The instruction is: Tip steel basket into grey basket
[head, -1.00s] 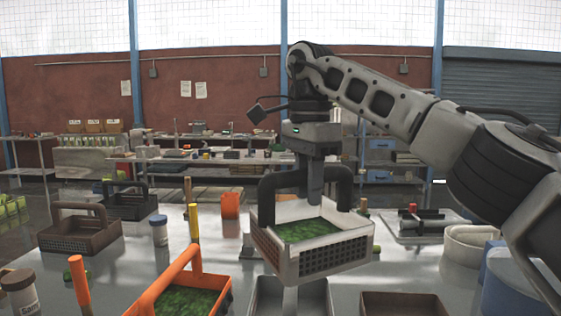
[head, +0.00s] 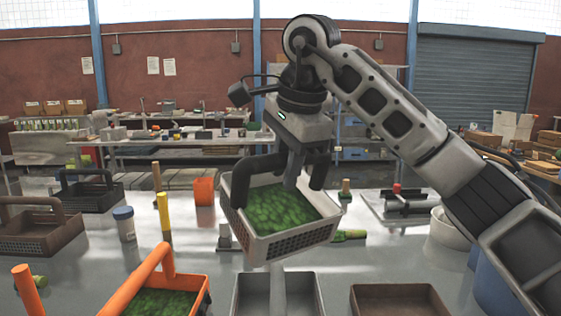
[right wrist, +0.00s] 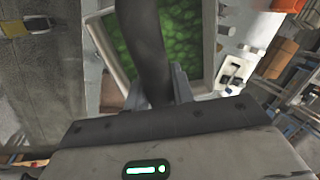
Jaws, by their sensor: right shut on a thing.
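The steel basket (head: 285,240), pale-walled with a dark handle, hangs in the air, filled with green pieces (head: 280,208). My right gripper (head: 296,180) is shut on its handle from above. The basket is tilted, its open top partly facing me, and the green pieces are still inside. In the right wrist view the dark handle (right wrist: 145,45) runs between the fingers, with the green contents behind. The grey basket (head: 308,290) stands on the table below and nearer to me, cut off by the lower edge; it looks empty where seen. My left gripper is not in view.
An orange basket (head: 200,300) with green contents stands left of the grey basket, a brown tray (head: 400,298) right of it. A jar (head: 124,224), a yellow-handled tool (head: 164,212) and dark baskets (head: 95,195) stand at left. A green item (head: 350,235) lies behind the held basket.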

